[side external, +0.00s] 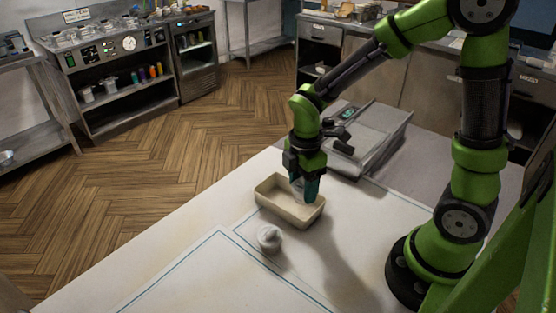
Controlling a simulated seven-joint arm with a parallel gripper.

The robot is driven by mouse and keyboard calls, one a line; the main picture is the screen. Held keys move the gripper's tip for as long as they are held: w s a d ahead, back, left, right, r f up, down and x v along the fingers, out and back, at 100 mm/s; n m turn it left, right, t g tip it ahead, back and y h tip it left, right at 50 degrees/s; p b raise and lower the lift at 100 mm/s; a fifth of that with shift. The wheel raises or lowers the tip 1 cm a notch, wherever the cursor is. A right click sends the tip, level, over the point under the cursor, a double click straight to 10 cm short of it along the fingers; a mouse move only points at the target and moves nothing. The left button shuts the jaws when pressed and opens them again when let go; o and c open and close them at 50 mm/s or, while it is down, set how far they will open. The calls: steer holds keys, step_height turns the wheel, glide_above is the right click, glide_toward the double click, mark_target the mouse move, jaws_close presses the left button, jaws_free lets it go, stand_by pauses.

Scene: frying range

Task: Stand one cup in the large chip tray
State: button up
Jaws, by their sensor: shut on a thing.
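The large chip tray (272,205) is a beige rectangular tray with raised walls, on the white work surface. My gripper (305,192) points down over the right part of the tray. It is shut on a small pale cup (297,187), which is partly hidden by the fingers. The cup looks roughly upright, low over or inside the tray; I cannot tell whether it touches the tray floor. Another small white object (269,238), perhaps a second cup, stands on the surface just in front of the tray.
A grey device with a green display (345,114), like a scale, sits behind the tray to the right. The white table (190,265) with blue lines is clear at the front left. Counters and shelves (120,70) stand farther back across the wooden floor.

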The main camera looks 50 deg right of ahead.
mark_target(302, 199)
steer(key=shift+f, duration=2.3)
steer(key=shift+f, duration=0.15)
steer(key=o, duration=0.9)
steer(key=shift+c, duration=0.2)
